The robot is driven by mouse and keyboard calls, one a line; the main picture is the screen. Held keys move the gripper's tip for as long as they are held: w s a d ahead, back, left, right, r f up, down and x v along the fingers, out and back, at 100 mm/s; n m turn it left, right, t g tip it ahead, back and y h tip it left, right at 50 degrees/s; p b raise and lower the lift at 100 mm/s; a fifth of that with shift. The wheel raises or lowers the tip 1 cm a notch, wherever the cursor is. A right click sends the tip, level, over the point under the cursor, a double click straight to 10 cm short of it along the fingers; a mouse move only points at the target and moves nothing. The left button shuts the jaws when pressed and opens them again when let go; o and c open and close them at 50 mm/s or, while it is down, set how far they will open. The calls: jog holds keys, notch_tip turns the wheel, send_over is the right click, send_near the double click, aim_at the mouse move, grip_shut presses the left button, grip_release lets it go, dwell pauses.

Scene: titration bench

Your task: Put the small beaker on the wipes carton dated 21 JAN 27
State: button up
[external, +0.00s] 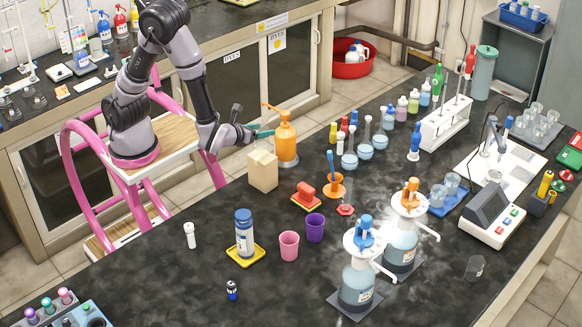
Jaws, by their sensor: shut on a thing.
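My gripper (262,134) is at the left end of the dark bench, just above and behind a plain tan carton (263,171) and against the left side of an orange pump bottle (286,140) in the picture. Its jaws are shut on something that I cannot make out. A small clear beaker (475,268) is on the bench near the right front edge, apart from my gripper. Two beakers with bluish contents (438,196) stand on a blue tray (449,208). No date is readable on the tan carton, so I cannot tell whether it is the named one.
A red block-shaped thing (306,196), an orange holder (333,187), a pink cup (289,245) and a purple cup (315,228) stand in front of the carton. Two large dispenser bottles (361,279) stand at the front.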

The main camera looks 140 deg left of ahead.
aim_at(256, 141)
jog(key=shift+f, duration=1.75)
jog(key=shift+f, duration=0.2)
jog(key=o, duration=1.3)
jog(key=shift+o, duration=0.2)
jog(key=shift+r, duration=0.1)
